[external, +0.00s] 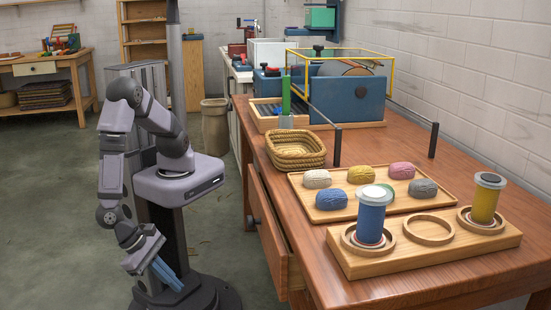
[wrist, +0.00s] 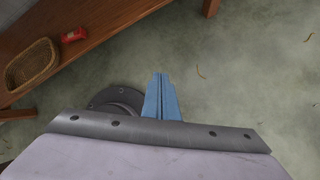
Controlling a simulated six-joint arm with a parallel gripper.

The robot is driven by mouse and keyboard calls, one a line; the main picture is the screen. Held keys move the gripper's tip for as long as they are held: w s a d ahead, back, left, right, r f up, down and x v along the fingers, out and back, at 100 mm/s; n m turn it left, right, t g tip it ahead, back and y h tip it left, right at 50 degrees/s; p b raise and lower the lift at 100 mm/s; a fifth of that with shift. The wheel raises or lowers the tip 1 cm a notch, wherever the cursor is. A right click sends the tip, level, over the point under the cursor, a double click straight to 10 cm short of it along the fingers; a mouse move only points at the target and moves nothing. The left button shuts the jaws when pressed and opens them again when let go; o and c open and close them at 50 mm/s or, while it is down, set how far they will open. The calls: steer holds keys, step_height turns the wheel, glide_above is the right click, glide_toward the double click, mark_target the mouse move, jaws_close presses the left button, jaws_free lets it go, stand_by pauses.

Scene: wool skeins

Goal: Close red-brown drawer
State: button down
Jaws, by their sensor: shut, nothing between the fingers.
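The red-brown drawer (external: 266,228) is in the near side of the wooden workbench in the external view. Its front stands out from the bench, so it is partly open. A dark knob (external: 254,221) sits on its front. Its inside is mostly hidden. My gripper (external: 168,278) has blue fingers pressed together and points down, low and to the left of the drawer, apart from it. In the wrist view my gripper (wrist: 160,80) is over bare floor, with nothing between the fingers. The drawer cannot be made out there.
The bench (external: 330,245) carries a wooden tray (external: 385,208) of wool skeins, a rack (external: 415,262) with blue and yellow spools, and a wicker basket (external: 296,150). The concrete floor between my arm and the drawer is clear. A bin (external: 214,125) stands behind.

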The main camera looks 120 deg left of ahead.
steer(key=w+f+t+y, duration=0.1)
steer(key=w+t, duration=0.1)
steer(key=n+t+y, duration=0.6)
steer(key=n+y, duration=0.1)
steer(key=y, duration=0.1)
glide_toward(264, 216)
steer(key=b+x, duration=0.1)
steer(key=x, duration=0.5)
steer(key=shift+f+b, duration=0.15)
steer(key=shift+b, duration=0.2)
steer(key=shift+w+a, duration=0.1)
steer(key=shift+a, duration=0.1)
steer(key=shift+p+x, duration=0.7)
steer(key=shift+x, duration=1.65)
steer(key=shift+d, duration=0.1)
